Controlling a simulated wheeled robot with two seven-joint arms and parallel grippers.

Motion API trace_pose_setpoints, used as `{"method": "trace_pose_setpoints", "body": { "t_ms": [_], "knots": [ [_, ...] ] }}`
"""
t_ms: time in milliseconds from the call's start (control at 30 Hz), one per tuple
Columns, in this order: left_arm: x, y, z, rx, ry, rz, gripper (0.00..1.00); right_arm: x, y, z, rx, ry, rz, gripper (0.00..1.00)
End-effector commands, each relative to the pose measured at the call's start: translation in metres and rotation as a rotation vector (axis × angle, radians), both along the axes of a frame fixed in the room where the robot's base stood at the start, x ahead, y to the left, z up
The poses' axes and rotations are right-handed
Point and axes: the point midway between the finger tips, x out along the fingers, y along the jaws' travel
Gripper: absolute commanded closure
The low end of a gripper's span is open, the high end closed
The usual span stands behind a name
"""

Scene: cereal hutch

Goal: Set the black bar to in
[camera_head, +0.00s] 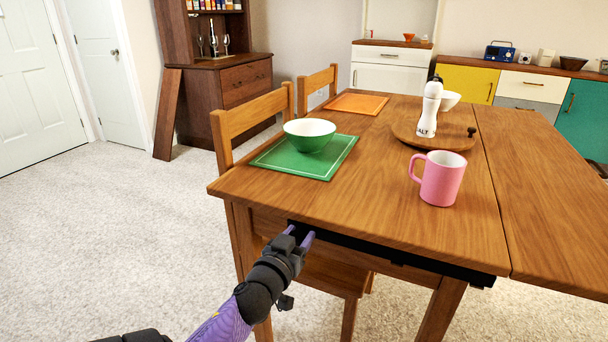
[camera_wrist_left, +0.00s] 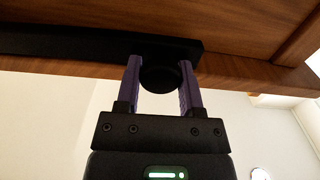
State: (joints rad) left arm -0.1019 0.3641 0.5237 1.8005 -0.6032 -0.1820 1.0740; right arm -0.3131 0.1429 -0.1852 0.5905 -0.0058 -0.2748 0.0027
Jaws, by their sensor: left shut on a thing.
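The black bar (camera_head: 390,252) runs along the front edge under the top of the wooden table (camera_head: 330,215). In the left wrist view the black bar (camera_wrist_left: 100,44) lies against the wood, with a round black knob (camera_wrist_left: 160,77) near its end. My left gripper (camera_head: 300,236) is at the bar's left end in the head view. In the left wrist view the purple fingers of my left gripper (camera_wrist_left: 161,85) are on both sides of the knob, shut on it. My right gripper is not in view.
A pink mug (camera_head: 441,178) stands near the table's front edge. A green bowl (camera_head: 309,134) sits on a green placemat (camera_head: 268,160). Chairs (camera_head: 250,115) line the left side; open carpet (camera_head: 120,230) lies left.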

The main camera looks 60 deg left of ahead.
Motion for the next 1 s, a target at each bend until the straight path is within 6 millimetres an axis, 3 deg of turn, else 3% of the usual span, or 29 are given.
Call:
{"method": "trace_pose_setpoints", "body": {
  "t_ms": [167, 200, 333, 667, 1000],
  "knots": [
    [-0.001, 0.003, 0.000, 0.003, 0.004, 0.011, 1.00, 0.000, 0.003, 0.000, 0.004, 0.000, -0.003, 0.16],
    [-0.002, 0.003, 0.000, 0.003, 0.004, 0.011, 0.43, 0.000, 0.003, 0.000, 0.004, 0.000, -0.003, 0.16],
    [-0.001, 0.002, 0.000, 0.002, 0.004, 0.009, 0.16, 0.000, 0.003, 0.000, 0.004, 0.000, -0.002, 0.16],
    [-0.004, -0.001, 0.001, 0.000, 0.001, 0.006, 0.16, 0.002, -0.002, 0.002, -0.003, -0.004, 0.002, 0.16],
    [-0.064, -0.036, 0.004, -0.003, 0.001, 0.012, 0.16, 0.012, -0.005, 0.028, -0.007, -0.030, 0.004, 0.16]
  ]
}}
